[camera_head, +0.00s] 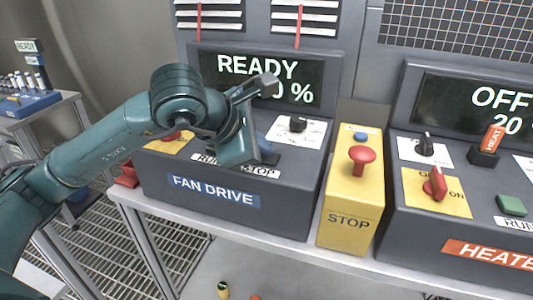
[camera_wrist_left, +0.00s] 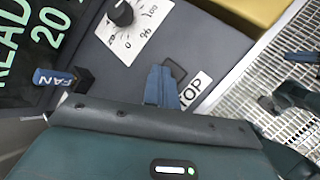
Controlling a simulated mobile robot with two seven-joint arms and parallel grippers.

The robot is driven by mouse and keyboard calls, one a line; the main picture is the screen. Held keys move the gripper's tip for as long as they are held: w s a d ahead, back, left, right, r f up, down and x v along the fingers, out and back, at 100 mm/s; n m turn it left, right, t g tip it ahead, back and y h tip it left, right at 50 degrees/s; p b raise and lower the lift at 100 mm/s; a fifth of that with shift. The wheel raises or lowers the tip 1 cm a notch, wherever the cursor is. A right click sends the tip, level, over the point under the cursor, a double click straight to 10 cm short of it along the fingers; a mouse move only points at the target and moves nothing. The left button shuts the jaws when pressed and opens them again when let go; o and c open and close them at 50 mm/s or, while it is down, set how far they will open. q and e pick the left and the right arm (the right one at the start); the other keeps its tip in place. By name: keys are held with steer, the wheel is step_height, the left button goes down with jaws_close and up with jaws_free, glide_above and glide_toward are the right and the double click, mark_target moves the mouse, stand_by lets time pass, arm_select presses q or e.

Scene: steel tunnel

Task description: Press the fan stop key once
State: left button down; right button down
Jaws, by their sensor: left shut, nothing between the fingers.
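The fan drive console (camera_head: 213,190) stands at the centre of the head view, its screen (camera_head: 262,78) reading READY. The fan stop key is a small dark square (camera_wrist_left: 175,69) beside the white STOP label (camera_wrist_left: 196,88) in the left wrist view. In the head view, it shows as a dark patch (camera_head: 269,158) at the gripper's right edge. My left gripper (camera_head: 240,155) is shut and empty, pointing down at the key row. In the wrist view its fingertips (camera_wrist_left: 161,86) overlap one side of the stop key. I cannot tell whether they touch it. The RUN key is hidden behind the gripper.
A black dial (camera_head: 298,124) sits right of the gripper. A yellow STOP box with a red mushroom button (camera_head: 362,155) stands between the fan console and the heater console (camera_head: 440,215). A blue FAN tag (camera_wrist_left: 52,77) is near the gripper in the wrist view.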

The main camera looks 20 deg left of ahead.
arm_select(q)
steer(key=shift+r+p, duration=0.3)
steer(key=shift+r, duration=0.5)
steer(key=shift+r, duration=0.15)
steer(key=shift+r+p, duration=1.4)
steer(key=shift+r, duration=1)
